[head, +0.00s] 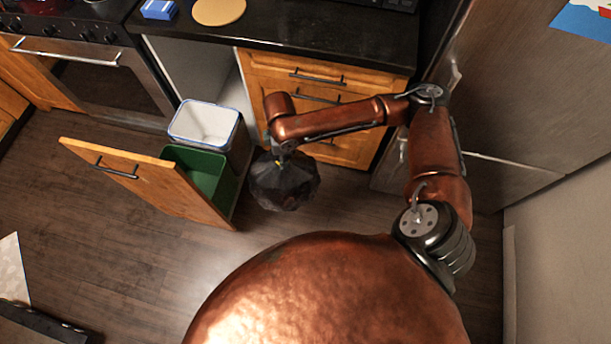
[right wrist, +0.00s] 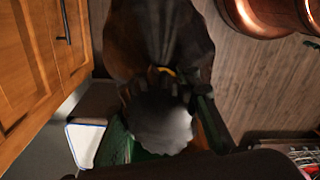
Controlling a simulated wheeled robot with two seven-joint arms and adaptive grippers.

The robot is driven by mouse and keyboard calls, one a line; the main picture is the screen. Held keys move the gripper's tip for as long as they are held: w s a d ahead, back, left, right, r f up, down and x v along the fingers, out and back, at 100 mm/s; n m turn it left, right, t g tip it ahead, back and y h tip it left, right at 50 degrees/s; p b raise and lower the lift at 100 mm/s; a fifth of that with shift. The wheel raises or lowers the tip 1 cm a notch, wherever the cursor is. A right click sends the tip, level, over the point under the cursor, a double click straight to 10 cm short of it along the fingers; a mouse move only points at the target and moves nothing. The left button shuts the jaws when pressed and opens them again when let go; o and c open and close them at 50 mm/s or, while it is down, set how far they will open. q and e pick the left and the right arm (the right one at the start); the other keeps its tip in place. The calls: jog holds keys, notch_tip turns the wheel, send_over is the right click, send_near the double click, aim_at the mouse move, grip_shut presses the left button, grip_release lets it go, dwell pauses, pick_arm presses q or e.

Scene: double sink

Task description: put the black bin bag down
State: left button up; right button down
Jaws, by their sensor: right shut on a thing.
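The black bin bag (head: 287,184) hangs full and bunched below my right gripper (head: 279,157), to the right of the green bin in the head view. The gripper is shut on the bag's top, where a small yellow part shows. I cannot tell how far the bag's bottom is above the floor. In the right wrist view the dark bag (right wrist: 160,35) fills the upper middle, with the yellow part (right wrist: 165,71) below it. The fingertips are hard to make out there. My left gripper is not in view.
A pulled-out wooden drawer (head: 150,181) holds a green bin (head: 222,184) and a white-lined bin (head: 207,122). Wooden drawers (head: 350,150) stand behind the arm, and a fridge (head: 530,110) is at the right. The wood floor (head: 300,215) around the bag is clear.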

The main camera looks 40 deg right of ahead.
jog(key=s+d+f+n+b, duration=0.15)
jog(key=s+f+n, duration=0.25)
jog(key=f+n, duration=0.45)
jog(key=s+d+f+n+b, duration=0.15)
jog(key=s+f+n, duration=0.25)
jog(key=f+n, duration=0.45)
jog(key=s+d+f+n, duration=0.2)
jog(key=s+f+n, duration=0.35)
jog(key=f, duration=0.45)
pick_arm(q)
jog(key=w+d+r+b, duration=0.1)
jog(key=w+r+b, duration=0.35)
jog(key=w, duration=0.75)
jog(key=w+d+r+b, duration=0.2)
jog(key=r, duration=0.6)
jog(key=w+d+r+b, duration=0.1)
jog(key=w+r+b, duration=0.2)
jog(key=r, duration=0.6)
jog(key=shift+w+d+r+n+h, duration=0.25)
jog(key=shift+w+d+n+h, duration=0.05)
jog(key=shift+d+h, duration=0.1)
pick_arm(e)
jog(key=w+d+f, duration=0.4)
jog(key=w+f, duration=0.9)
jog(key=shift+w+d+n, duration=0.2)
jog(key=shift+w+n, duration=0.15)
jog(key=shift+w, duration=0.05)
